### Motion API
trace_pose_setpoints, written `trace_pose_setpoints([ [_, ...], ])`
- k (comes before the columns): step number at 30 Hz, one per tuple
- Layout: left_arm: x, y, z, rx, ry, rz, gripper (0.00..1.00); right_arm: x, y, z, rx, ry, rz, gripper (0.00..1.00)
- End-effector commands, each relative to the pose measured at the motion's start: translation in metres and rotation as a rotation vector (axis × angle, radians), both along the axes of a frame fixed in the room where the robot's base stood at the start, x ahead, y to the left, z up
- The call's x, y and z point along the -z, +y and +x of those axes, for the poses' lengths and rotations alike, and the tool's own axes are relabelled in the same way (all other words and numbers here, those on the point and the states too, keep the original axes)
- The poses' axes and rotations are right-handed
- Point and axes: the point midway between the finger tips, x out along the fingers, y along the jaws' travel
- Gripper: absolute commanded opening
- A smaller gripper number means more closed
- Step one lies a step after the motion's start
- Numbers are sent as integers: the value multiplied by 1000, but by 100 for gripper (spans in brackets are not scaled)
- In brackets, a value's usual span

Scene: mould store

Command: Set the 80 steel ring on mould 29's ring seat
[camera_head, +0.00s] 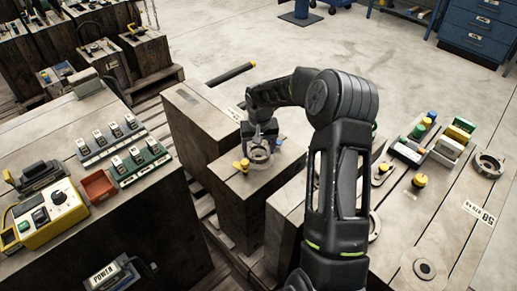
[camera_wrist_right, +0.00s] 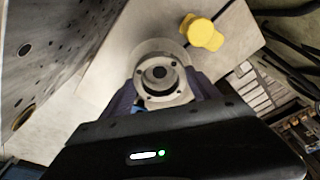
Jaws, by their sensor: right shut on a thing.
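My right gripper (camera_head: 261,144) is shut on a steel ring (camera_head: 260,155) over the top of a narrow dark block (camera_head: 262,179). In the right wrist view the ring (camera_wrist_right: 162,78) sits between the two fingers of the gripper (camera_wrist_right: 165,93). It has a dark centre and small holes in its face. A pale round seat (camera_wrist_right: 157,46) shows partly behind the ring. I cannot tell whether the ring touches it. No number is readable on this block, so I cannot confirm it is mould 29. My left gripper is not in view.
A yellow knob (camera_wrist_right: 202,32) stands close beside the ring on the block top. A taller block (camera_head: 190,110) is directly left. The right block (camera_head: 455,205) carries another ring (camera_head: 489,165) and coloured parts. A left bench (camera_head: 150,190) holds a yellow control box (camera_head: 50,215).

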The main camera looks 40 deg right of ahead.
Motion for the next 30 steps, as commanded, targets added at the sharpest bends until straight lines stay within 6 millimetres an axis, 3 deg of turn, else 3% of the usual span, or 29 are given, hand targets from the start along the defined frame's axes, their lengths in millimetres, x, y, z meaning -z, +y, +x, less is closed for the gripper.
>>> trace_pose_setpoints([
  [30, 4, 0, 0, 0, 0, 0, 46, 3, 0, 0, 0, -2, 0, 8],
])
